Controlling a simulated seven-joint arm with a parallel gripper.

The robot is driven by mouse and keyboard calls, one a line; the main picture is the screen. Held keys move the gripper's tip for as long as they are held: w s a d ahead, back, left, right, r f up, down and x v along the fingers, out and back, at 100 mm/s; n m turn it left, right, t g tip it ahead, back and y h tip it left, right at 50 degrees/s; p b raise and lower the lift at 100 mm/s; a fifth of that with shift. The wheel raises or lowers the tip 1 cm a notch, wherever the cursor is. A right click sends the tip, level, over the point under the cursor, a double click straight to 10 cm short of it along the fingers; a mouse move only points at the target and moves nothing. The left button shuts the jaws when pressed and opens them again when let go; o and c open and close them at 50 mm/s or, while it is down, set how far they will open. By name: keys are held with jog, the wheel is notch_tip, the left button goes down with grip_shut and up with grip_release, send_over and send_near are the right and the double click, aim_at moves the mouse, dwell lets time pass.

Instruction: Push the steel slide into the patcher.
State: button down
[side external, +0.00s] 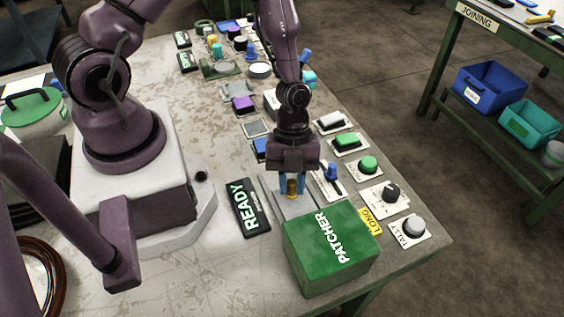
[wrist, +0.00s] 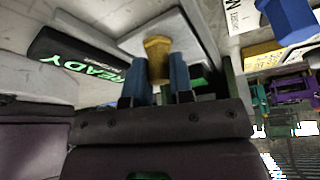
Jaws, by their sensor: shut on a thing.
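The steel slide (side external: 294,208) is a flat grey plate in a channel at the back of the green patcher (side external: 331,250), a box marked PATCHER. Its brass knob (side external: 292,188) stands up from the plate. My gripper (side external: 292,186) points down with its blue fingers shut on the knob. In the wrist view, the brass knob (wrist: 157,58) sits between the two fingertips (wrist: 158,70), with the pale plate (wrist: 184,38) around it. I cannot tell how far the plate reaches under the box.
A black READY sign (side external: 248,208) lies left of the slide. A blue lever (side external: 331,172), a yellow LONG label (side external: 370,221) and a TALLY knob (side external: 413,227) stand to the right. Several other controls line the table behind. The table's front edge lies just past the patcher.

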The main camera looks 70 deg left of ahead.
aim_at(301, 213)
jog(key=d, duration=0.4)
jog(key=shift+d, duration=0.35)
jog(key=c, duration=1)
grip_release()
jog(key=v, duration=1.3)
jog(key=shift+a+f, duration=0.1)
